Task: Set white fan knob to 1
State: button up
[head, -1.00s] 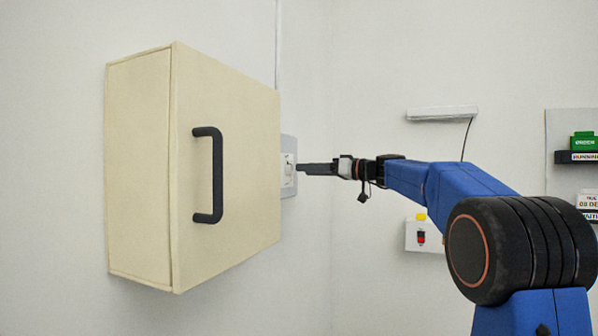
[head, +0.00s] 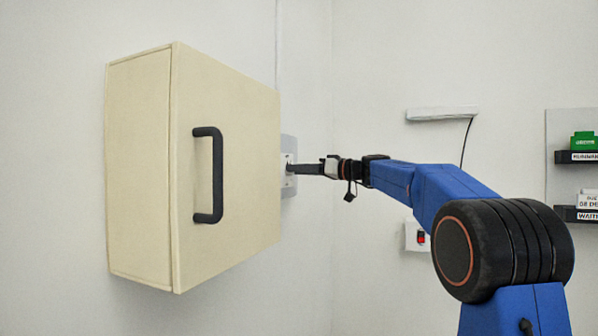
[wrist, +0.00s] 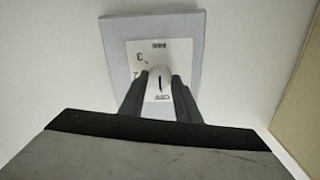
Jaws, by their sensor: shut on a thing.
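The white fan knob (wrist: 158,80) sits on a white dial face in the wrist view, with a dark pointer mark on it. My gripper (wrist: 159,85) has one dark finger on each side of the knob and is shut on it. The dial shows a "3" at upper left and "OFF" below the knob; a mark at the left is partly covered by a finger. The grey wall plate (wrist: 118,35) surrounds the dial. In the head view, my gripper (head: 290,169) reaches the wall plate (head: 289,144), which is partly hidden behind the cabinet; the knob is hidden by the fingers.
A cream cabinet (head: 235,110) with a black handle (head: 217,175) stands out from the wall just left of the plate. A white bar with a cord (head: 442,113), a small box with a red switch (head: 418,237) and a shelf board (head: 560,130) are on the right wall.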

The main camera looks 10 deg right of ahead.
jog(key=shift+m, duration=0.3)
jog(key=shift+w+d+m+g, duration=0.1)
jog(key=shift+m+g, duration=0.2)
jog(key=shift+m, duration=3.6)
jog(key=o, duration=1)
jog(key=shift+o, duration=0.2)
jog(key=shift+d, duration=0.1)
jog(key=v, duration=1.7)
